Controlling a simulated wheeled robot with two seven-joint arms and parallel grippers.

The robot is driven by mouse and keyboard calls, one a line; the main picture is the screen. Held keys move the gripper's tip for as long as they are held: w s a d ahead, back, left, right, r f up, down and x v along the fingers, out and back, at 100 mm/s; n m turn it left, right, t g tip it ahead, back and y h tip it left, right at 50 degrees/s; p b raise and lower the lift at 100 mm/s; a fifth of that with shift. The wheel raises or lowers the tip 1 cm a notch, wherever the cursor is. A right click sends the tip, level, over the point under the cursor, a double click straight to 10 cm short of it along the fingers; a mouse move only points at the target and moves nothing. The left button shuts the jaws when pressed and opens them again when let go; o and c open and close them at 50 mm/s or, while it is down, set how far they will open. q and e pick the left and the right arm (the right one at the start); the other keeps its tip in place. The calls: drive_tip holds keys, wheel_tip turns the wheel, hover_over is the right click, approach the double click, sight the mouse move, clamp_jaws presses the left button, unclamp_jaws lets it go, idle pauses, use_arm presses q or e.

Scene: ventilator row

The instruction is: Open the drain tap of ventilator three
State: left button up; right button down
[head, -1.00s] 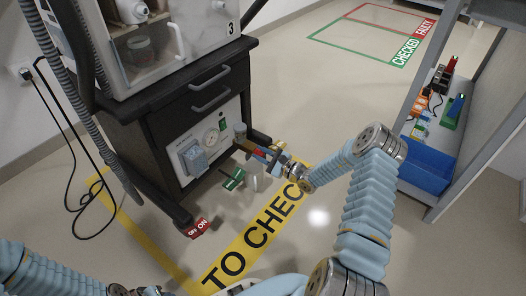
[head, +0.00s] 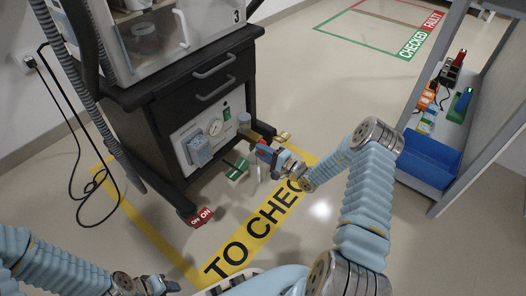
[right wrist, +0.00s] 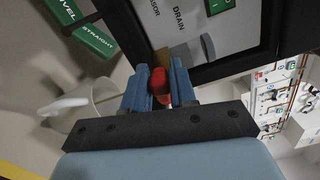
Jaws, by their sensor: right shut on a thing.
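Ventilator three (head: 165,45), marked with a 3, stands on a black cart (head: 160,110) with a white panel carrying a gauge. The right wrist view shows the word DRAIN on this panel (right wrist: 190,30). My right gripper (head: 266,150) is at the panel's lower right corner. In the right wrist view its blue fingers (right wrist: 158,88) are shut on the red drain tap handle (right wrist: 160,82), just below the panel edge. The tap's body is mostly hidden. My left gripper (head: 158,286) is at the bottom edge of the head view; its jaw state is unclear.
A shelf with a blue bin (head: 430,163) stands at the right. A black cable (head: 75,140) hangs at the left.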

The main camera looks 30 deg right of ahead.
drive_tip(key=shift+f, duration=0.15)
idle(0.4)
drive_tip(key=c, duration=1)
unclamp_jaws()
drive_tip(key=p+v, duration=0.1)
drive_tip(key=v, duration=1.2)
drive_tip(key=shift+s+p, duration=0.35)
drive_tip(key=shift+s, duration=0.05)
drive_tip(key=shift+d, duration=0.15)
